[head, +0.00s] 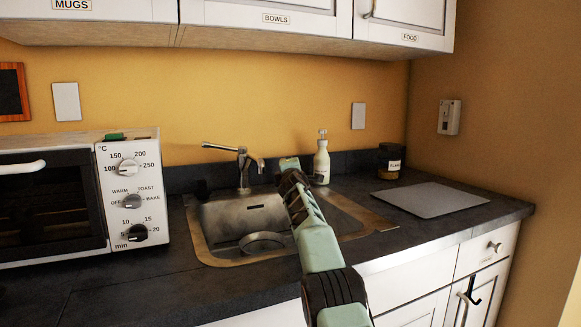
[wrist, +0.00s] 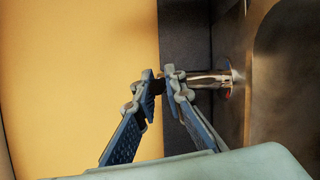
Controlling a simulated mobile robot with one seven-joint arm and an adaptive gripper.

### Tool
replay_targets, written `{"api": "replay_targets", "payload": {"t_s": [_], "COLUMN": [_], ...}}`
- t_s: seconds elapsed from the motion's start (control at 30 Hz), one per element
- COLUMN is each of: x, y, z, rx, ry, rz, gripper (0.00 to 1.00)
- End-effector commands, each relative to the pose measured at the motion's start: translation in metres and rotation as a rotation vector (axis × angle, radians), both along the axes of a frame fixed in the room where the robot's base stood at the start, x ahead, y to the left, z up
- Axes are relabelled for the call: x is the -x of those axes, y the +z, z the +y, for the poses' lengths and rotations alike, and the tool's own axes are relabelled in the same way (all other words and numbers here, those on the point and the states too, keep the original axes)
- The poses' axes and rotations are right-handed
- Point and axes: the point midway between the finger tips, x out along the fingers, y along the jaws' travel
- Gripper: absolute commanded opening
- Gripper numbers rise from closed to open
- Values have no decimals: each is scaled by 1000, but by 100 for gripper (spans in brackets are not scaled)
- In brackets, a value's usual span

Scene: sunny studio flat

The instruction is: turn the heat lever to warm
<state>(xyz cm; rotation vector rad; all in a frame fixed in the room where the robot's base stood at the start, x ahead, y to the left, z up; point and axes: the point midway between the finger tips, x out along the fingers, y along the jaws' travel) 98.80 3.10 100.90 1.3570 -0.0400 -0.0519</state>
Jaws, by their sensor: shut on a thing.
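Most of the grasped part is hidden by the fingers. In the head view my arm reaches over the sink to just right of the faucet (head: 243,172) and hides the lever and fingertips. No warm mark for the lever can be read.
A soap bottle (head: 322,163) stands close to the right, with a dark jar (head: 389,163) and grey board (head: 430,199) beyond. A toaster oven (head: 88,215) stands left. Cupboards (head: 262,20) hang above.

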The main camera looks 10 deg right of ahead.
Motion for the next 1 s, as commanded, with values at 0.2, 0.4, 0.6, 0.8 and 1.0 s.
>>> {"api": "replay_targets", "payload": {"t_s": [0.2, 0.4, 0.6, 0.8, 1.0], "x": [0, 0, 0, 0, 2], "y": [0, 0, 0, 1, 1], "z": [-2, -2, -1, -1, -2], "rx": [0, 0, 0, 0, 1], "ry": [-2, -2, -1, 0, 11], "rz": [1, 1, 0, 0, 0], "gripper": [0, 20, 28, 28, 28]}}
